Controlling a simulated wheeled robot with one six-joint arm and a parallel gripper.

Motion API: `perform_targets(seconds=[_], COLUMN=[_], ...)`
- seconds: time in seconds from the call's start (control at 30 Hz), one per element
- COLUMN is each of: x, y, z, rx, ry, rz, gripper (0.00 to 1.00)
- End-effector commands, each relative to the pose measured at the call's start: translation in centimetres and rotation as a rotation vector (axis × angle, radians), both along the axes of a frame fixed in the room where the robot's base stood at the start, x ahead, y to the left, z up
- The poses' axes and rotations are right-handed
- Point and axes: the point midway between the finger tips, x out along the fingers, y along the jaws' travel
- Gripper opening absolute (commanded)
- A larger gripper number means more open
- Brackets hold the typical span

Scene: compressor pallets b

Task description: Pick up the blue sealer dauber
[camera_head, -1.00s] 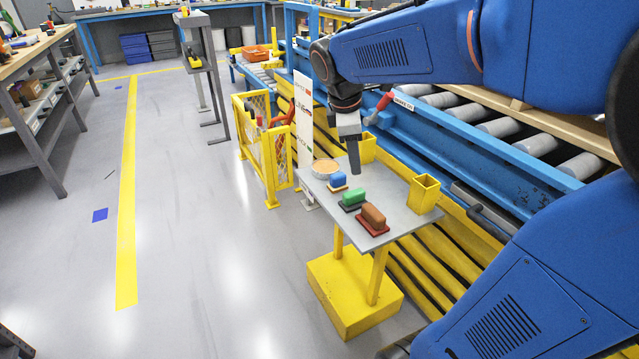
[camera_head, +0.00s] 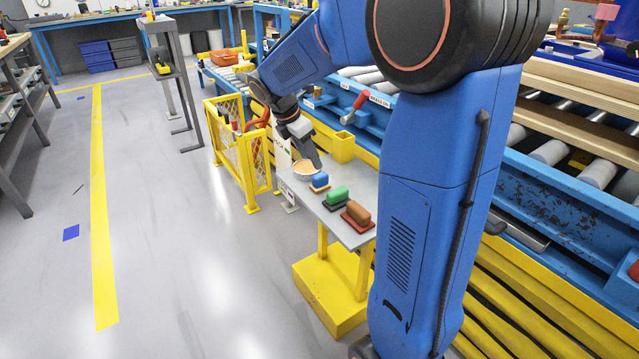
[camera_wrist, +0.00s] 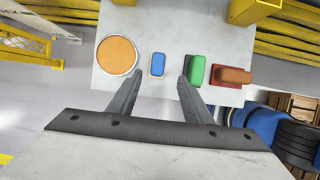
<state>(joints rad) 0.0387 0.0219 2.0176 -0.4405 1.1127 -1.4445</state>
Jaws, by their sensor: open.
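The blue sealer dauber (camera_head: 320,179) stands on a small tan base on the grey tabletop (camera_head: 345,233). It sits between a round orange-topped dish (camera_head: 305,169) and a green dauber (camera_head: 337,195). A brown dauber on a red base (camera_head: 357,214) is at the near end of the row. My gripper (camera_head: 311,160) is above the far end of the table. In the wrist view the blue dauber (camera_wrist: 158,65) shows between and beyond the open fingers of my gripper (camera_wrist: 156,84). The fingers are empty, and the right one is close to the green dauber (camera_wrist: 195,70) in the picture.
A yellow square cup (camera_head: 343,147) stands at the table's back edge by the blue conveyor (camera_head: 375,108). A yellow mesh guard (camera_head: 238,143) stands left of the table. The table rests on a yellow base (camera_head: 325,300). Open floor lies to the left.

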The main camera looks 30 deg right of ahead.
Motion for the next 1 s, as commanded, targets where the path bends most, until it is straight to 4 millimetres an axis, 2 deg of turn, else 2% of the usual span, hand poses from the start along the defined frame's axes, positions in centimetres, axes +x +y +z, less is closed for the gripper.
perform_targets(seconds=[0.1, 0.23, 0.53, 0.83, 1.0], x=[0.0, 0.0, 0.2, 0.6, 0.7], y=[-0.8, -1.5, -2.3, -3.9, -4.2], z=[-2.1, -3.8, -5.5, -8.9, -9.6], rx=[0.001, 0.001, 0.001, 0.001, 0.001], ry=[0.004, 0.002, 0.002, 0.001, 0.001], rz=[-0.002, -0.002, 0.000, -0.002, 0.000], gripper=[0.45, 0.45, 0.45, 0.45, 0.45])
